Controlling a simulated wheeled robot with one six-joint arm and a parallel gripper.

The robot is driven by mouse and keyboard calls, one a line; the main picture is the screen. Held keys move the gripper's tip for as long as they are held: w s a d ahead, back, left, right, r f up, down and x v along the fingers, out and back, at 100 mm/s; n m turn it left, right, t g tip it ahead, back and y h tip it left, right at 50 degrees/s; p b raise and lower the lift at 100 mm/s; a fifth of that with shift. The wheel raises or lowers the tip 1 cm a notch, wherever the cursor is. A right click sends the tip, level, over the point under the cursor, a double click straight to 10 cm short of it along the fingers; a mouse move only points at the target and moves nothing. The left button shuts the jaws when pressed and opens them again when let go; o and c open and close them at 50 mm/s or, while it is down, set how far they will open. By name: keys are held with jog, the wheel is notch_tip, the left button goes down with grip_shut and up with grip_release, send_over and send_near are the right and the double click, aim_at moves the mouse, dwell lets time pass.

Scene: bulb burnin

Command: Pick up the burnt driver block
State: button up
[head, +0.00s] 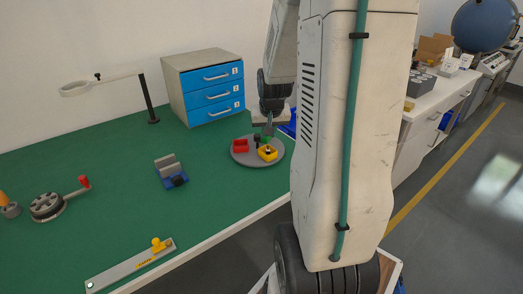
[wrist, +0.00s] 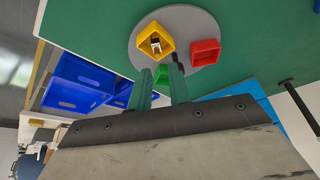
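A grey round turntable (head: 240,158) stands on the green table and carries small coloured bins. The yellow bin (head: 265,158) holds a small dark and pale piece (wrist: 155,43), which may be the driver block; I cannot tell whether it is burnt. The red bin (head: 240,145) looks empty. A green bin (wrist: 162,75) shows partly between my fingers in the wrist view; its contents are hidden. My gripper (head: 268,127) is above the turntable's far side. In the wrist view its fingers (wrist: 160,78) are apart with nothing held between them.
A dark upright post (head: 256,140) stands at the turntable's middle. A grey cabinet with blue drawers (head: 208,88) is behind. A blue fixture (head: 172,172), a hand crank (head: 48,206), a ring lamp (head: 100,84) and a yellow-knobbed bar (head: 130,264) stand on the table. Blue crates (wrist: 75,85) show beyond the edge.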

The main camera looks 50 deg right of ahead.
aim_at(268, 146)
jog(key=x, duration=0.8)
jog(key=shift+d+f, duration=0.25)
jog(key=shift+d, duration=0.15)
grip_shut()
